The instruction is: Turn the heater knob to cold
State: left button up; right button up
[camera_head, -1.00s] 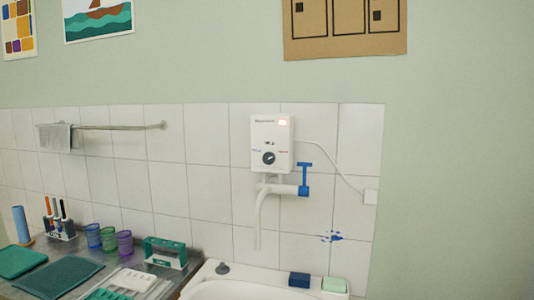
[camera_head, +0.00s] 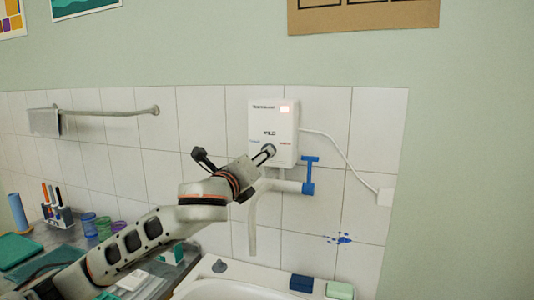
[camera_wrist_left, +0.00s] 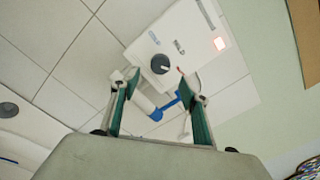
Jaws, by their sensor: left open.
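The white water heater (camera_head: 258,115) hangs on the tiled wall, with a lit red display, a blue label at left and a red label at right. Its round dark knob (camera_wrist_left: 160,64) shows in the left wrist view with a pale mark on its face; I cannot tell clearly where it points. My left gripper (camera_head: 234,153) is open in front of the heater's lower part. In the wrist view its fingers (camera_wrist_left: 160,82) stand apart below the knob, with nothing between them. My right gripper is out of view.
A white spout and blue lever (camera_head: 309,175) sit under the heater. A white cord runs to a wall socket (camera_head: 385,196). Below are a sink (camera_head: 222,290), a blue sponge (camera_head: 301,283) and a green bar (camera_head: 339,290). A towel rail (camera_head: 110,112) is at left.

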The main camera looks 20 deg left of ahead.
pick_arm(q)
jog(key=w+p, duration=0.1)
jog(key=w, duration=0.5)
jog(key=shift+w+d, duration=0.15)
jog(key=shift+w, duration=0.15)
jog(key=c, duration=1.1)
